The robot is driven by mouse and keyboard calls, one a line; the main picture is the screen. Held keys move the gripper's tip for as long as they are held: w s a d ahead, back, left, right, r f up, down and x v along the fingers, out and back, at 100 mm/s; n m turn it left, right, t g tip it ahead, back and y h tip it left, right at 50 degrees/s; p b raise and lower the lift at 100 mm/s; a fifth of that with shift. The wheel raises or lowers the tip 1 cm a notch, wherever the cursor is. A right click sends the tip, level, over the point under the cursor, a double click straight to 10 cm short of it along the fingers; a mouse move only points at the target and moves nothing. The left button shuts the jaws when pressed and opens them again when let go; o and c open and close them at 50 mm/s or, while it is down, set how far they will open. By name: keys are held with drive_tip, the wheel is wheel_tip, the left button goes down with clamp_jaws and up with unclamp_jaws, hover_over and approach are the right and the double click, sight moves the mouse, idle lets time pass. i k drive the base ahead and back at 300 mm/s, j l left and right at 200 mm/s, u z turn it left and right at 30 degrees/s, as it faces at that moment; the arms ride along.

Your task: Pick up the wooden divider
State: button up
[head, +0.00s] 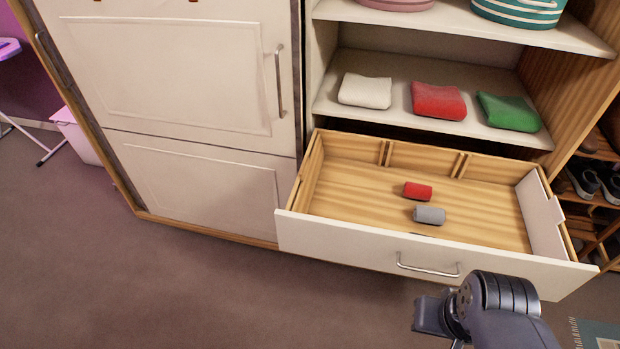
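No loose piece that is plainly a wooden divider shows. A pale flat panel (541,218) stands upright along the right inner side of the open drawer, with a small tab on its right edge. I cannot tell whether it is the divider. The wooden drawer (335,198) is pulled out and has narrow upright slot strips (384,153) on its back wall. My gripper (434,316) is in front of the drawer, below its handle, apart from the drawer's contents. Its fingers are not clear, so its opening cannot be judged.
A red roll (417,191) and a grey roll (429,215) lie mid-drawer. The white drawer front (345,240) has a metal handle (428,268). The shelf above holds folded white (365,90), red (438,100) and green (508,112) cloths. Shoes (584,178) stand at right.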

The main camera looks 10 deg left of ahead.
sight(309, 172)
drive_tip(key=i+j, duration=0.15)
drive_tip(key=j, duration=0.25)
drive_tip(key=i+j, duration=0.1)
drive_tip(key=j, duration=0.3)
drive_tip(key=i+j, duration=0.15)
drive_tip(key=j, duration=0.2)
drive_tip(key=i+j, duration=0.15)
drive_tip(key=j, duration=0.25)
drive_tip(key=i+j, duration=0.1)
drive_tip(key=j, duration=0.3)
drive_tip(key=i+j, duration=0.15)
drive_tip(key=j, duration=0.25)
drive_tip(key=z, duration=0.05)
